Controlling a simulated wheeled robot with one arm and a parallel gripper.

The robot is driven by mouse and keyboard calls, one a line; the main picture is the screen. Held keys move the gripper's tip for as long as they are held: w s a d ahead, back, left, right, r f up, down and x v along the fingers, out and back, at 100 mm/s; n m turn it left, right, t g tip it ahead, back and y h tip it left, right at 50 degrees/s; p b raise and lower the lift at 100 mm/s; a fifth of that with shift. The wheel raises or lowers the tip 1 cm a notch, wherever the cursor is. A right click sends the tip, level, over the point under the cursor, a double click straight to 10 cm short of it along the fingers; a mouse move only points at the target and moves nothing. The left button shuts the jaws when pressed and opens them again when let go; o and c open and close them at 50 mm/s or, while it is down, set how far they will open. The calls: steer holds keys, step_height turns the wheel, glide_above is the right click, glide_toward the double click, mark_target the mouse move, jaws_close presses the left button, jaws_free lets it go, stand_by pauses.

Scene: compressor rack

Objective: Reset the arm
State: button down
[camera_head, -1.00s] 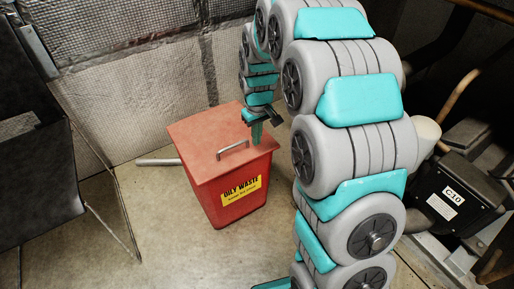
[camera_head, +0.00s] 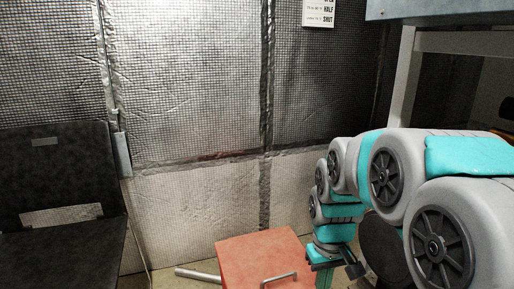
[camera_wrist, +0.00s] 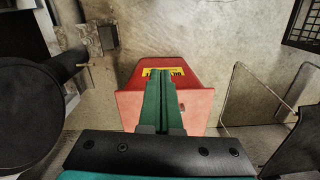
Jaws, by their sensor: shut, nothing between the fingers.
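My gripper (camera_wrist: 156,76) points down in the wrist view, its two green fingers pressed together with nothing between them. The fingers overlap the red oily waste bin (camera_wrist: 195,107) in that view; I cannot tell the exact gap between them. In the head view my gripper (camera_head: 324,278) is at the right side of the bin's red lid (camera_head: 257,258), partly cut off by the bottom edge. My arm arches from the right side of the picture down toward the bin.
A dark folding seat (camera_head: 60,180) stands at the left. A foil-covered wall (camera_head: 190,90) is behind the bin. A pale pipe (camera_head: 198,275) lies on the floor left of the bin. A grey frame (camera_head: 403,75) stands at upper right.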

steer(key=s+f+m+g, duration=0.1)
steer(key=s+m, duration=0.1)
steer(key=s, duration=1.9)
steer(key=shift+s+f, duration=0.2)
steer(key=shift+s, duration=0.1)
steer(key=shift+d, duration=0.1)
